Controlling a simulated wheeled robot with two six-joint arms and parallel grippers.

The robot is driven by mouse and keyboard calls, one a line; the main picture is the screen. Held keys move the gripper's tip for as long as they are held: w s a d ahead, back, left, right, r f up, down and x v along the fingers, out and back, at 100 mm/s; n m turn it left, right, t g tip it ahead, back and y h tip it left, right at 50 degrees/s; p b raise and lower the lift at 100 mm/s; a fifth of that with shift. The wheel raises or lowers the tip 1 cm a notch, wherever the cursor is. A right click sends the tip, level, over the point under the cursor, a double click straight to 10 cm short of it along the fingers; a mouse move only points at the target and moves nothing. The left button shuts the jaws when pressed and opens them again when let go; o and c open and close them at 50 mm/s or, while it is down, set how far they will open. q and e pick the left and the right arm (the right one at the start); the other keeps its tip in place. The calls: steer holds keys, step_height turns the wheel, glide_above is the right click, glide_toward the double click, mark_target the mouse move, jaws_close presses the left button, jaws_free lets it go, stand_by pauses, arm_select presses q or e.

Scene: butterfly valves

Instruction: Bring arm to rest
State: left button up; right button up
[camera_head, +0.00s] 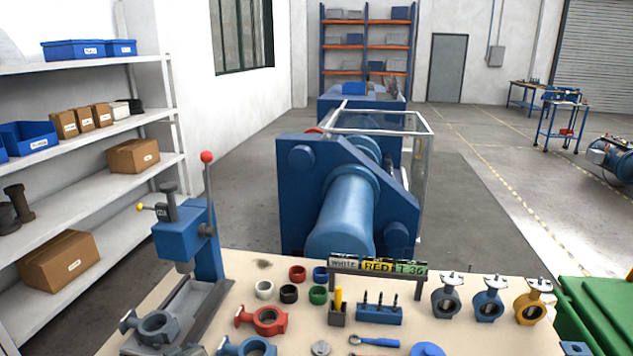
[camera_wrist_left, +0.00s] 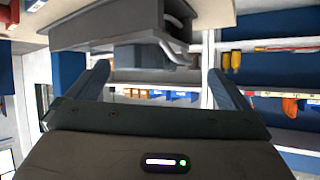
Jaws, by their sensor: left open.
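My left gripper (camera_wrist_left: 159,74) shows in the left wrist view with its two dark fingers spread wide apart. Nothing is clamped between them. A grey block-like part with a bent bar (camera_wrist_left: 150,52) shows beyond the fingertips; I cannot tell its distance. In the head view neither gripper can be made out. The workbench (camera_head: 245,268) carries a blue press (camera_head: 205,240), a red valve body (camera_head: 262,319), a grey valve body (camera_head: 152,326), and upright grey (camera_head: 447,298), blue (camera_head: 488,300) and yellow (camera_head: 531,304) valves.
Small rings, a blue tool holder (camera_head: 379,314) and a sign rack (camera_head: 378,266) stand mid-bench. White shelves (camera_head: 90,190) line the left. A large blue machine (camera_head: 345,205) stands behind the bench, and a green bin (camera_head: 600,300) at right. The left wrist view shows blue shelving (camera_wrist_left: 265,75).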

arm_select(q)
steer(key=s+d+f+m+g+h, duration=0.1)
steer(key=s+d+f+m+h, duration=0.15)
steer(key=s, duration=0.75)
steer(key=s+d+f+m+g+h, duration=0.1)
steer(key=s+d+m+h, duration=0.25)
steer(key=s, duration=0.65)
steer(key=s+d+f+m+g+h, duration=0.2)
steer(key=s+d+m+h, duration=0.15)
steer(key=s, duration=0.65)
steer(key=a+f+g, duration=0.1)
steer(key=a+f, duration=0.1)
steer(key=f, duration=1.4)
steer(key=a+f, duration=0.2)
steer(key=f, duration=1.3)
steer(key=s+f+g, duration=0.1)
steer(key=s+f, duration=1.7)
steer(key=s, duration=0.1)
steer(key=shift+a+f+y, duration=0.25)
steer(key=shift+a+y, duration=0.15)
steer(key=shift+y, duration=0.05)
arm_select(e)
steer(key=shift+s+a, duration=0.1)
